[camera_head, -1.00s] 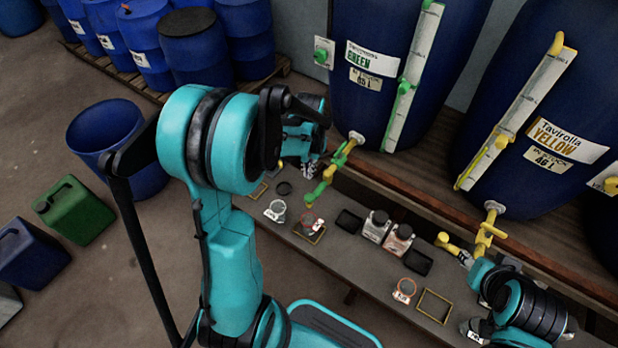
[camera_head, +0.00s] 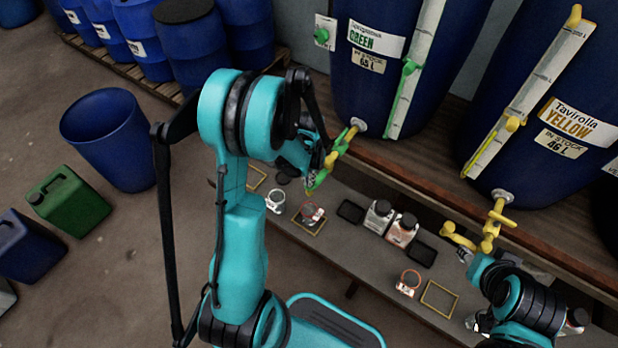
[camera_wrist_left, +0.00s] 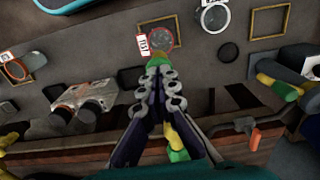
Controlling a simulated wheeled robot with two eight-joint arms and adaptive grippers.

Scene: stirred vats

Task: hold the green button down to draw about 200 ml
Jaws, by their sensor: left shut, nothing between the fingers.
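The green button (camera_head: 321,36) sits on a white plate left of the blue vat labelled GREEN (camera_head: 345,85). The vat's tap (camera_head: 345,142) is yellow and green. My left gripper (camera_head: 311,182) is shut and empty at this tap, well below the button; it partly hides the spout. In the wrist view its closed fingers (camera_wrist_left: 157,78) lie over the tap, with a green end beyond the tips; contact cannot be told. A clear beaker with a red rim (camera_head: 313,212) stands in a yellow frame below. My right arm (camera_head: 520,300) is at lower right, its jaws unclear.
The vat labelled YELLOW (camera_head: 540,60) has a yellow tap (camera_head: 493,225). The low bench holds a white-rimmed beaker (camera_head: 276,200), two capped bottles (camera_head: 379,216), dark trays (camera_head: 350,211) and another beaker (camera_head: 408,283). Jerrycans (camera_head: 68,203) and an open blue bin (camera_head: 108,135) stand left.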

